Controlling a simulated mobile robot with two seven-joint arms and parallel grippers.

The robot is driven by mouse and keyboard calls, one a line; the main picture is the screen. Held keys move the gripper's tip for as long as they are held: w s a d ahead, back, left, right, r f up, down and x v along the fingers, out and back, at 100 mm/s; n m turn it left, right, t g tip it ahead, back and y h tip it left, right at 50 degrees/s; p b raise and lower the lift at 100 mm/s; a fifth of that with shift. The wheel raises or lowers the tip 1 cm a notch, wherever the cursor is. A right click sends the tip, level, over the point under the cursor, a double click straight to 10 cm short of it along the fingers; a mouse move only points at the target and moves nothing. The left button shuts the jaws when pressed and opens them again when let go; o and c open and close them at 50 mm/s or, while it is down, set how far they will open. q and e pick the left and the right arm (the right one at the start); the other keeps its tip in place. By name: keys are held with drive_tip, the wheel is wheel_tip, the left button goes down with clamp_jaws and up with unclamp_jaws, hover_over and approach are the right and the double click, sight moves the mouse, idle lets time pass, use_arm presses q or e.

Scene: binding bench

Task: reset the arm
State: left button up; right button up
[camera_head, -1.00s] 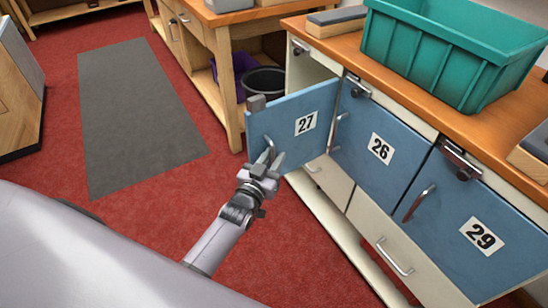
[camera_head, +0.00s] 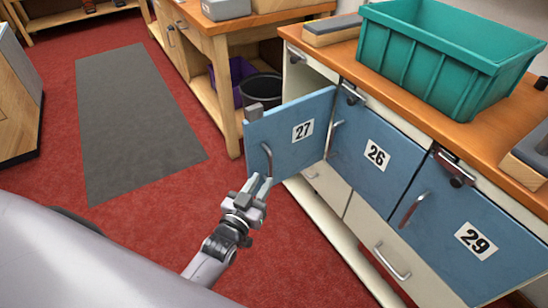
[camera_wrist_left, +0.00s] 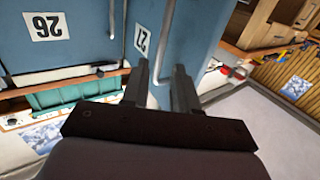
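My left gripper (camera_head: 259,184) is open and empty, just in front of the blue cabinet door 27 (camera_head: 292,132). In the left wrist view its two fingers (camera_wrist_left: 160,88) stand apart, with door 27 (camera_wrist_left: 190,30) beyond them. Door 27 stands ajar, swung out from the cabinet. Its metal handle (camera_head: 267,160) is close to the fingertips; whether they still touch is hard to tell. My right gripper is not in view.
Blue doors 26 (camera_head: 362,150) and 29 (camera_head: 460,225) are closed, with handles sticking out. A teal bin (camera_head: 440,60) stands on the wooden bench top. A black bucket (camera_head: 262,88) sits behind door 27. Red floor and a grey mat (camera_head: 135,120) lie clear at left.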

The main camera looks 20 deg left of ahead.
use_arm(q)
drive_tip(key=s+d+f+m+g+h, duration=0.25)
drive_tip(key=s+g, duration=0.55)
drive_tip(key=s, duration=1.1)
wheel_tip(320, 180, up, 8)
drive_tip(key=p, duration=1.2)
drive_tip(key=shift+s+a+y, duration=0.3)
drive_tip(key=shift+a+y, duration=0.05)
drive_tip(key=shift+y, duration=0.1)
drive_tip(key=shift+n, duration=0.25)
drive_tip(key=shift+t, duration=0.3)
